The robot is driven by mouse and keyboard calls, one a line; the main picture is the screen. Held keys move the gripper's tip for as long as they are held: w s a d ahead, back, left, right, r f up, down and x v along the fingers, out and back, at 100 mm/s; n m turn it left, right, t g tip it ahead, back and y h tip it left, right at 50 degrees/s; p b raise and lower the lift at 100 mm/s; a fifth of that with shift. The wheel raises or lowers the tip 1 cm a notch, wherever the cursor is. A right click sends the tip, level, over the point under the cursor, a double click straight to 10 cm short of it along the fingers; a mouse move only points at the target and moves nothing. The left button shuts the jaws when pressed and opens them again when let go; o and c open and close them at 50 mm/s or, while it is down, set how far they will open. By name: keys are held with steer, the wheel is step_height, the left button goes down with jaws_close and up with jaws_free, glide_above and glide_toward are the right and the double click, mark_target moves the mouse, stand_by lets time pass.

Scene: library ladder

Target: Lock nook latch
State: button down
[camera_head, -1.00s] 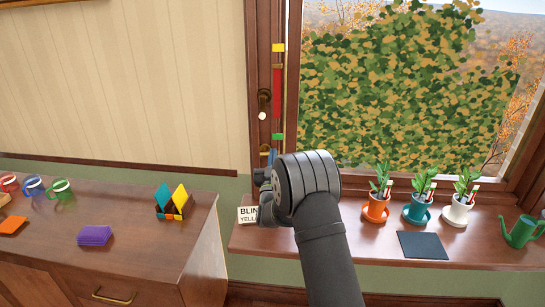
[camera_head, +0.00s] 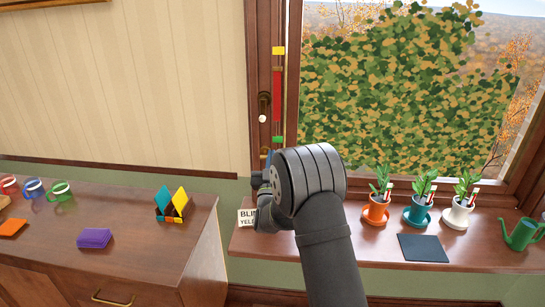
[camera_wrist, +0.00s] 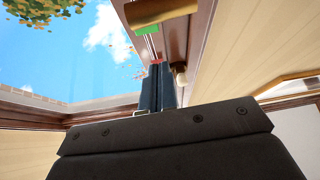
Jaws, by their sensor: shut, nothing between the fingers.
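A dark fitting with a pale knob (camera_head: 263,108) is on the wooden window frame; I cannot tell for certain whether it is the nook latch. The knob also shows in the wrist view (camera_wrist: 180,74). Beside it runs a vertical strip with a red section (camera_head: 277,97), a yellow mark (camera_head: 279,50) above and a green mark (camera_head: 278,139) below. My gripper (camera_wrist: 157,66) is shut and empty, its dark blue fingers pointing along the strip. In the head view my arm partly hides it, below the green mark. A brass piece (camera_wrist: 160,13) shows at the top of the wrist view.
A lettered card (camera_head: 247,216) stands on the sill beside my wrist. Three potted plants (camera_head: 418,211), a dark square mat (camera_head: 423,247) and a green watering can (camera_head: 522,234) occupy the sill to the right. A cabinet (camera_head: 135,250) with mugs and cards stands left.

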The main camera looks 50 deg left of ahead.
steer(key=v, duration=0.7)
stand_by(0.5)
steer(key=a+r+n+g, duration=0.4)
steer(key=a+n+g, duration=0.8)
steer(key=n, duration=1)
steer(key=v, duration=0.8)
steer(key=shift+s, duration=0.3)
steer(key=shift+a+f, duration=0.1)
